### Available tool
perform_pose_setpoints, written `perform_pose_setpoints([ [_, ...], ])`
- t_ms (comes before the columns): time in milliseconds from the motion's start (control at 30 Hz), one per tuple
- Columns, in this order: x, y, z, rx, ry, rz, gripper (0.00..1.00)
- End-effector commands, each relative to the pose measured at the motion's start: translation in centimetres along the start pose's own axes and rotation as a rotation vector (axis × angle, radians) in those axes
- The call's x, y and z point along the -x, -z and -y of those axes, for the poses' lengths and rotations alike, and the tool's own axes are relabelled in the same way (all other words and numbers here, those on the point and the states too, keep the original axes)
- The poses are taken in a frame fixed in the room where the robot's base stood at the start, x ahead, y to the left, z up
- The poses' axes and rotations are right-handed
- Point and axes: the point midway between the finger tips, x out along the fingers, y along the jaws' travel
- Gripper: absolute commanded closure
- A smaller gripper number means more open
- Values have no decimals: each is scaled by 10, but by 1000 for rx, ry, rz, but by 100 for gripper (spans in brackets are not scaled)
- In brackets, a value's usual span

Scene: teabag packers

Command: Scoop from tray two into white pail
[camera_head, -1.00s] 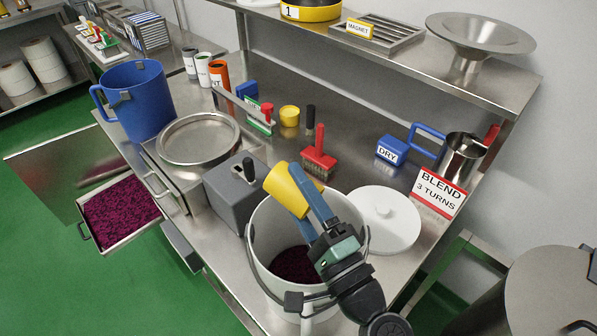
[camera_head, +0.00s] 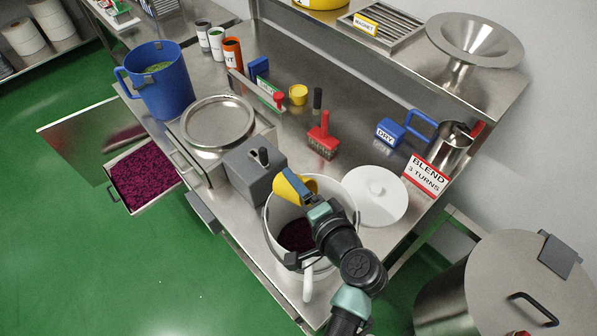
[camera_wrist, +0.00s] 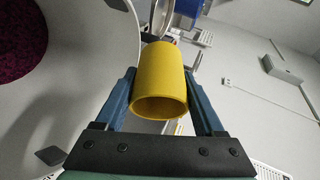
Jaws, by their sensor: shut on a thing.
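My gripper (camera_wrist: 166,108) is shut on a yellow scoop (camera_wrist: 160,80), with one blue finger on each side of it. In the head view the yellow scoop (camera_head: 288,187) is tilted at the rim of the white pail (camera_head: 276,225), over its opening. Dark purple-red material (camera_head: 298,236) lies in the bottom of the pail, and it also shows at the left of the wrist view (camera_wrist: 18,38). An open tray (camera_head: 142,176) full of the same coloured material sticks out from the bench's left side.
A grey box with a lever (camera_head: 254,170) stands left of the pail, and a white lid (camera_head: 375,195) lies right of it. A blue pail (camera_head: 160,82) with green contents stands at the back left. A red brush (camera_head: 323,137) is behind.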

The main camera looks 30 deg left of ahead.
Motion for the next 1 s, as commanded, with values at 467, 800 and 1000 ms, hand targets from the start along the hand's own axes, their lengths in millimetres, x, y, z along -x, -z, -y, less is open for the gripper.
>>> perform_pose_setpoints([
  [467, 2, 0, 10, 132, -291, 6, 82],
  [800, 2, 2, 8, 250, -538, 4, 82],
  [1000, 6, 4, 14, 326, -707, 8, 82],
])
